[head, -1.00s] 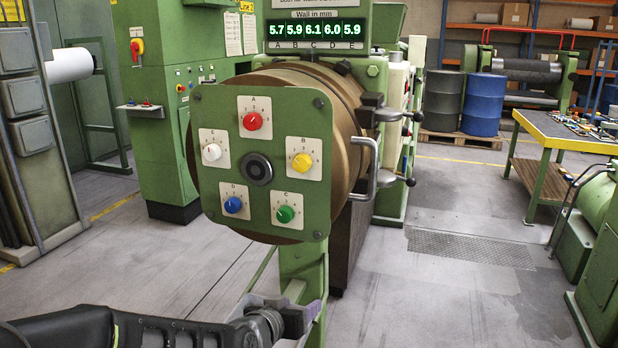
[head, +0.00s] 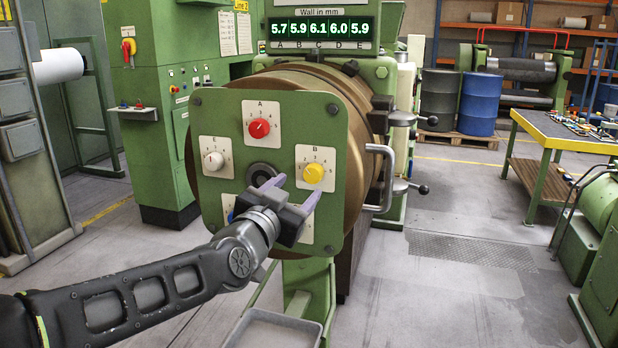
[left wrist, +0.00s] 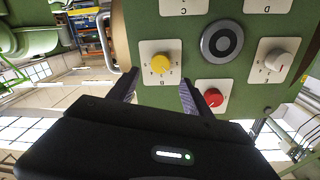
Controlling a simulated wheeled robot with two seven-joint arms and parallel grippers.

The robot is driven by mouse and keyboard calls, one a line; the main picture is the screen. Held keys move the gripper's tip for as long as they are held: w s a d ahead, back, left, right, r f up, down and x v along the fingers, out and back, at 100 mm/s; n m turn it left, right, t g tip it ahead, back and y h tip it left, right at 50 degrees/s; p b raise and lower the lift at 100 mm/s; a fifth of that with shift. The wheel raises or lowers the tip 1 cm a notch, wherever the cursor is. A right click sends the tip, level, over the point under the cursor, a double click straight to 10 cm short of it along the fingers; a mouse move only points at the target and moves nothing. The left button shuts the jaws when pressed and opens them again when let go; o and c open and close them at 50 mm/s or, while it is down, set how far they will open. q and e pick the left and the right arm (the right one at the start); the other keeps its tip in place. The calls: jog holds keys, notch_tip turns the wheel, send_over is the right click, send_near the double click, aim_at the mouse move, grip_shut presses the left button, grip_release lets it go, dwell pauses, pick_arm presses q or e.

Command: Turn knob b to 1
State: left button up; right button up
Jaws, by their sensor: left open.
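Knob B (head: 314,173) is yellow, on a white dial plate at the right of the green panel (head: 215,110). It also shows in the left wrist view (left wrist: 160,64), upside down, between my fingers in the picture. My left gripper (head: 290,189) is open and empty in front of the panel, just below and left of knob B. It also shows in the left wrist view (left wrist: 160,88), with its fingers apart. I cannot tell that it touches the knob. Red knob A (head: 259,128) and white knob E (head: 214,160) are clear. My left gripper and arm mostly hide the lower knobs. My right gripper is not in view.
A display (head: 320,30) above reads 5.7, 5.9, 6.1, 6.0, 5.9 for A to E. A bent metal handle (head: 388,180) stands out right of the panel. A grey tray (head: 268,330) is below my arm. The floor to the right is open.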

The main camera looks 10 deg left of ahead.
aim_at(312, 175)
pick_arm(q)
jog(key=w, duration=0.2)
jog(key=w+p, duration=0.1)
jog(key=w, duration=0.1)
jog(key=w+d, duration=0.1)
jog(key=w, duration=0.2)
jog(key=shift+w+f, duration=0.1)
grip_shut()
dwell(0.5)
